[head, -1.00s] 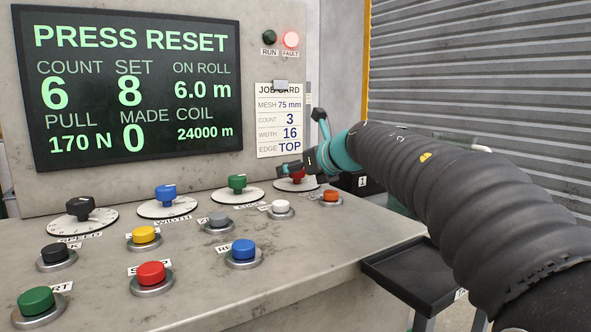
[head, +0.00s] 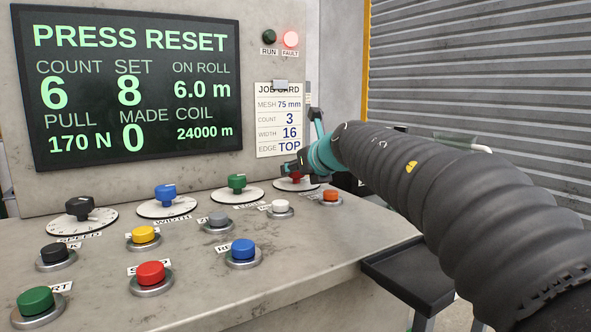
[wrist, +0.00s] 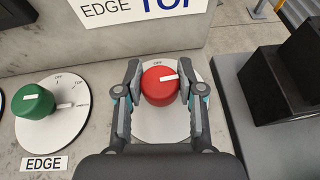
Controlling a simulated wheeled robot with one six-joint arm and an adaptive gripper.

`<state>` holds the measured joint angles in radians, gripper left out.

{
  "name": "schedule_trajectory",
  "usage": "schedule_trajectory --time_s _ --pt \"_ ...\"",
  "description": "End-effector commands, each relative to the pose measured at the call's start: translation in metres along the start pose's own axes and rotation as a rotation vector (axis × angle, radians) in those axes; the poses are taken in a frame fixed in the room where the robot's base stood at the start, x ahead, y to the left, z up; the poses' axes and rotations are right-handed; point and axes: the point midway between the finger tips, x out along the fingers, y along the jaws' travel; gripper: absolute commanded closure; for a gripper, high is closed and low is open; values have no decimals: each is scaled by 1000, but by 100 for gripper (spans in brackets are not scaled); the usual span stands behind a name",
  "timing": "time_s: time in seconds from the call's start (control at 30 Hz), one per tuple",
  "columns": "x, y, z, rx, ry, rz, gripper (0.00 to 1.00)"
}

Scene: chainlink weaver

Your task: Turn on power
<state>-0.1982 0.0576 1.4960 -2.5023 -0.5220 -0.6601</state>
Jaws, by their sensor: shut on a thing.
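The red knob (wrist: 158,88) stands on a white dial plate (wrist: 163,128) at the right end of the dial row. Its white mark points right and slightly up in the wrist view; "OFF" is printed above it. My gripper (wrist: 158,84) has one finger on each side of the knob and is shut on it. In the head view the knob (head: 296,178) is partly hidden by my gripper (head: 291,171). Any mark on the plate's right is hard to read.
The green EDGE knob (wrist: 35,101) is left of the red one. A white button (head: 280,206) and an orange button (head: 331,196) stand in front. A black box (wrist: 285,85) is at right.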

Motion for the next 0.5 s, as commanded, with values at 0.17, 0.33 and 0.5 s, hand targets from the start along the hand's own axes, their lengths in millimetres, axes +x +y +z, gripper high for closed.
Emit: schedule_trajectory --time_s 0.17,0.33,0.5 --pt "1 2 -3 23 5 -53 97" --pt "1 1 -3 34 -1 -78 97" --pt "1 1 -2 37 -2 -81 97"
